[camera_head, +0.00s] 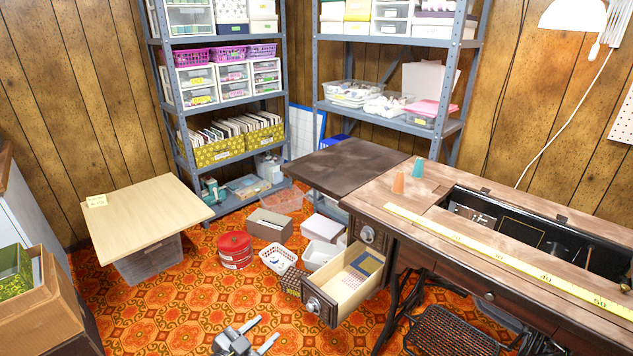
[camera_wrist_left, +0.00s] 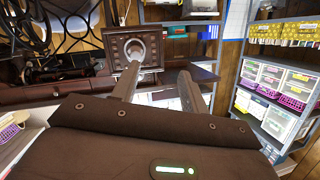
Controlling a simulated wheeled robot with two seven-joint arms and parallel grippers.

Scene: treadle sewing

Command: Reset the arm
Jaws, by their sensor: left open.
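My left gripper (camera_head: 263,333) is at the bottom of the head view, over the orange patterned carpet, with its fingers apart and nothing between them. In the left wrist view the two fingers of this gripper (camera_wrist_left: 160,72) also stand apart and empty. The sewing table's drawer (camera_head: 345,284) is pulled open, to the right of the gripper and apart from it. Its dark front with a round knob (camera_wrist_left: 136,48) shows beyond the fingers in the wrist view. My right gripper is in neither view.
The treadle sewing table (camera_head: 450,255) stands at the right, with orange and teal cones (camera_head: 398,182) on top. A red tin (camera_head: 235,249), a white basket (camera_head: 278,260) and boxes sit on the floor. Shelves stand behind; a pale board (camera_head: 145,215) is left. Carpet around the gripper looks clear.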

